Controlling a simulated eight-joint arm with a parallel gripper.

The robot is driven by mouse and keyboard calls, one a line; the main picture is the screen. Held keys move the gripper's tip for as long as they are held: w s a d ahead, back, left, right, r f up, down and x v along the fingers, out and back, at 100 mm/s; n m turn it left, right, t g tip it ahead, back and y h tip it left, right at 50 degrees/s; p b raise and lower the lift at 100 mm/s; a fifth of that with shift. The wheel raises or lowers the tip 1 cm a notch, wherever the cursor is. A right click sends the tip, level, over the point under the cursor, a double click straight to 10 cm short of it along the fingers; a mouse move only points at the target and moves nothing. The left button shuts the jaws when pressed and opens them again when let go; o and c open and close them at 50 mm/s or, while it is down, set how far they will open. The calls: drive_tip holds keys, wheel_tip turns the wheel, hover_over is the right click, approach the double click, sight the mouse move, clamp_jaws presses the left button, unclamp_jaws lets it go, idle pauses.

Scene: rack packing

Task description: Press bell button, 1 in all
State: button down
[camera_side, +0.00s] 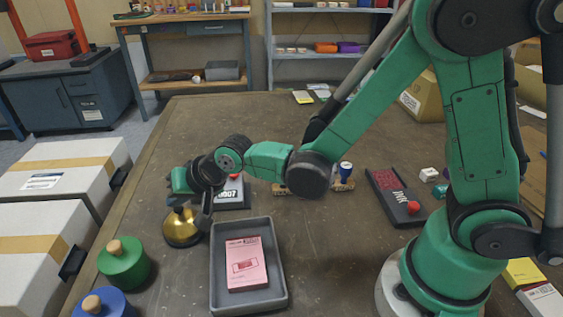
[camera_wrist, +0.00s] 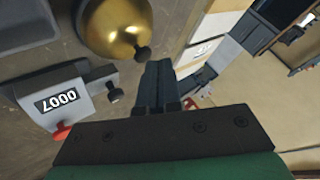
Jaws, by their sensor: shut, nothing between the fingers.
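The bell has a gold dome (camera_side: 182,229) and stands on the table left of the grey tray. Its small dark button (camera_side: 179,209) is on top. In the wrist view the gold dome (camera_wrist: 112,22) is at the top, and its dark button (camera_wrist: 142,53) is just left of my fingertips. My gripper (camera_side: 203,221) points down beside the bell, on its right in the side view. The fingers (camera_wrist: 158,68) are shut together and empty. I see no contact with the button, though the exact gap and height cannot be told.
A grey tray (camera_side: 217,293) holding a pink box stands close right of the bell. A grey device marked 0007 (camera_wrist: 52,105) is behind my gripper. Green (camera_side: 124,263) and blue (camera_side: 102,306) lidded pots stand at front left.

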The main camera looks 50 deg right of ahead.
sight(182, 212)
drive_tip(key=shift+f, duration=0.45)
idle(0.6)
drive_tip(key=shift+r, duration=0.9)
drive_tip(key=shift+r, duration=2.5)
drive_tip(key=s+d+r+n+g+h, duration=0.1)
drive_tip(key=s+d+n+h, duration=0.2)
drive_tip(key=s+d, duration=0.9)
drive_tip(key=shift+s+d+r+n, duration=0.15)
drive_tip(key=shift+s+d+n, duration=0.25)
drive_tip(key=shift+d+n, duration=0.45)
